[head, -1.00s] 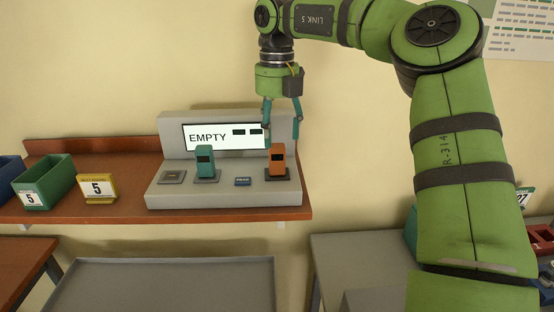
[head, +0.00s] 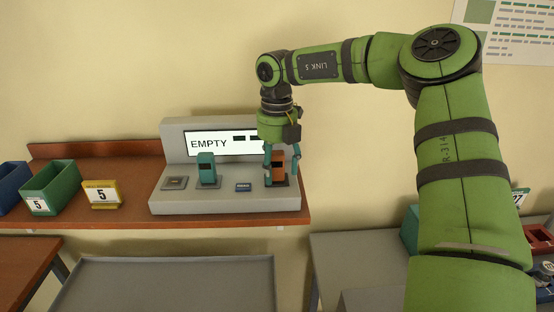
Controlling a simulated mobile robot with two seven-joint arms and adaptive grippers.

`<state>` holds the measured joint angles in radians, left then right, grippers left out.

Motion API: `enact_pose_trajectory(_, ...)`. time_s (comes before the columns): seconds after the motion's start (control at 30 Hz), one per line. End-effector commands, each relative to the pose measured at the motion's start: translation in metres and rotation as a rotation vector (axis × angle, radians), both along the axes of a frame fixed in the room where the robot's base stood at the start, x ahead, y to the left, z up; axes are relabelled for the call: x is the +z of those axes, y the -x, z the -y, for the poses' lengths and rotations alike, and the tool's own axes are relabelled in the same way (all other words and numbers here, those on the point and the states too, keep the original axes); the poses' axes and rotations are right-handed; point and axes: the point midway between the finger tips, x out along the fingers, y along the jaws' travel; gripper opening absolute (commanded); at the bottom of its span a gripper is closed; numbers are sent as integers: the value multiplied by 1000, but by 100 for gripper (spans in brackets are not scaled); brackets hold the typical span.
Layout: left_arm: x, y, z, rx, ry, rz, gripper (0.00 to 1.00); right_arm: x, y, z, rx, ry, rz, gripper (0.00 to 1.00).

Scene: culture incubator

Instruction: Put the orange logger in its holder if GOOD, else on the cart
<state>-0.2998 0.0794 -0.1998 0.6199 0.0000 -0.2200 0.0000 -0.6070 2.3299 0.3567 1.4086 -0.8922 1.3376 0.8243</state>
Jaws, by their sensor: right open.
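The orange logger (head: 278,170) stands upright on a dark base at the right end of the grey reader station (head: 215,206). My right gripper (head: 281,178) points down around the logger with its teal fingers apart, one at each side. I cannot tell whether the fingers touch it. A teal logger (head: 206,168) stands on its own base to the left. The station's screen (head: 218,143) reads "EMPTY" with dark blocks beside it; its right end is hidden by my gripper. An empty square pad (head: 174,183) is at the station's left. My left gripper is not in view.
A blue button (head: 243,187) lies between the two loggers. A yellow sign "5" (head: 102,194) and a green bin (head: 52,186) stand left on the brown shelf (head: 120,217). A grey, empty tray surface (head: 165,285) is below.

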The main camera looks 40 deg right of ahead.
Motion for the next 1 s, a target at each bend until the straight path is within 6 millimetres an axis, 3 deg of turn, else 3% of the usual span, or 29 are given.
enact_pose_trajectory(0.3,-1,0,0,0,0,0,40,-1,0,0,0,1,1,63)
enact_pose_trajectory(0.33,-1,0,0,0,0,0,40,-1,0,0,0,1,1,55)
enact_pose_trajectory(0.47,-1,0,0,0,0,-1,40,-1,0,0,0,1,1,4)
enact_pose_trajectory(1.0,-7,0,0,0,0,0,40,6,-1,1,0,2,4,0)
